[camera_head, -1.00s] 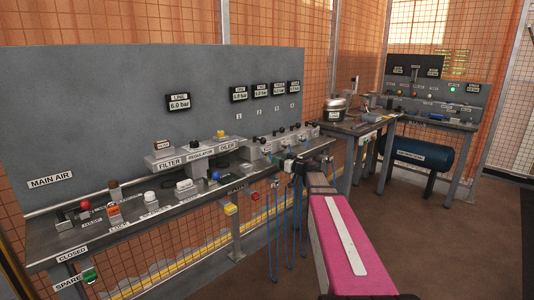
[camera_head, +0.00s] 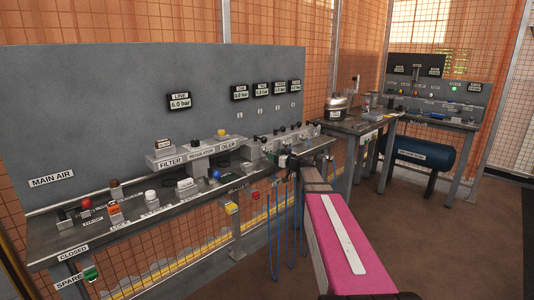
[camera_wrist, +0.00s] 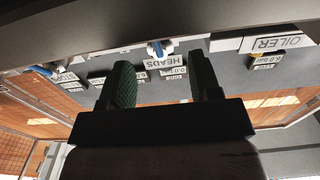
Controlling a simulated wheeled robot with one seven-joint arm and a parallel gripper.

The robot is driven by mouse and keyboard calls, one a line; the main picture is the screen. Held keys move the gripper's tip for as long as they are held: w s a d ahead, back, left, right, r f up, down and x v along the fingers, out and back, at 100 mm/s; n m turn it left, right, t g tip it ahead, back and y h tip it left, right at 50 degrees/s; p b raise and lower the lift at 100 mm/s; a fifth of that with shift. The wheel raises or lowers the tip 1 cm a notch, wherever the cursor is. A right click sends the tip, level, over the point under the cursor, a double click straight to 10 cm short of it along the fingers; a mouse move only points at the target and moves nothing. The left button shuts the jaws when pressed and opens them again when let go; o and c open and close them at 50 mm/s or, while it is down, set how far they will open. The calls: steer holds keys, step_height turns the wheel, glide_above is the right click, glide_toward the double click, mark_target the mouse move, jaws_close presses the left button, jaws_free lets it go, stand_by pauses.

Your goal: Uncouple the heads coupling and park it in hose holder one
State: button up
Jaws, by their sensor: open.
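The HEADS label (camera_wrist: 171,62) shows in the wrist view, just beyond my fingertips. A small white and blue coupling (camera_wrist: 160,48) sits beside it, in line with the gap between the fingers and apart from them. I take it to be the heads coupling. My gripper (camera_wrist: 162,72) is open, with its two green fingers spread and nothing between them. In the head view my gripper (camera_head: 285,160) is at the bench's front edge, and the coupling there is too small or hidden to make out. I cannot pick out hose holder one in either view.
Blue hoses (camera_head: 276,240) hang below the bench edge near my gripper. The grey bench (camera_head: 120,232) carries valves and the filter, regulator and oiler block. Another blue fitting (camera_wrist: 42,70) is by the STOPS label at the left. A second table (camera_head: 350,126) stands further right. The floor is clear.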

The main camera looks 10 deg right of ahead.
steer(key=shift+x, duration=2.5)
jaws_close()
steer(key=shift+s, duration=0.1)
steer(key=shift+s+d, duration=0.1)
steer(key=shift+v, duration=2.8)
